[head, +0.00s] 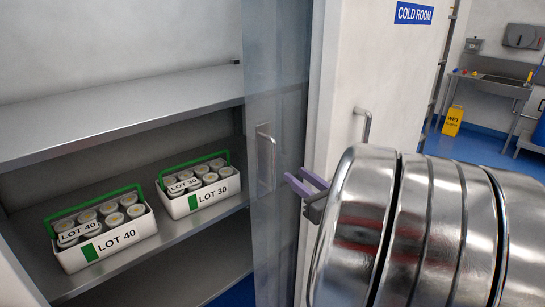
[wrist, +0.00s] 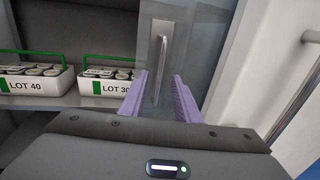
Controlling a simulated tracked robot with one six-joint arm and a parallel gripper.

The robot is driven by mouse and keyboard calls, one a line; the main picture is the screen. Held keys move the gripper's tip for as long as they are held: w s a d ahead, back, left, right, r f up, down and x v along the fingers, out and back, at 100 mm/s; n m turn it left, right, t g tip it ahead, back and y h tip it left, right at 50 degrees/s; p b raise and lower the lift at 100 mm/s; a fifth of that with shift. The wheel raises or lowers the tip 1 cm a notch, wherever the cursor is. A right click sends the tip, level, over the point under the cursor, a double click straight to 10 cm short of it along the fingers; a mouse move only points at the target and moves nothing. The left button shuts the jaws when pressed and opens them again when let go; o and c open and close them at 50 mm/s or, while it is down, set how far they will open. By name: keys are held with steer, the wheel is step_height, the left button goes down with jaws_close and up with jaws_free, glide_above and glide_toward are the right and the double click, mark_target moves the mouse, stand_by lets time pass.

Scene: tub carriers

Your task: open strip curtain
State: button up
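The strip curtain (head: 277,95) is a clear, bluish hanging sheet. It covers the right side of the shelf opening and also shows in the wrist view (wrist: 187,35). It bears an upright metal handle (head: 266,160), which also stands ahead of my gripper in the wrist view (wrist: 162,58). My gripper (head: 298,174) has purple fingers and is right of the handle in the head view. In the wrist view my gripper (wrist: 160,77) has its fingers spread apart with nothing held. The handle's lower end lines up between the fingertips; I cannot tell if they touch.
White carriers with green handles, LOT 40 (head: 105,245) and LOT 30 (head: 206,199), stand on the middle shelf left of the curtain. A white door (head: 385,75) marked COLD ROOM, with its own handle (head: 364,123), is at the right. A yellow wet-floor sign (head: 453,121) stands farther back.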

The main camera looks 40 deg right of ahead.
mark_target(275, 157)
steer(key=shift+s+d, duration=0.1)
steer(key=shift+s, duration=0.05)
steer(key=w, duration=0.4)
steer(key=w+d, duration=0.1)
steer(key=w, duration=0.4)
steer(key=w+d, duration=0.1)
steer(key=w, duration=0.3)
steer(key=shift+w+d, duration=0.15)
steer(key=shift+w, duration=0.2)
steer(key=shift+c, duration=0.2)
jaws_close()
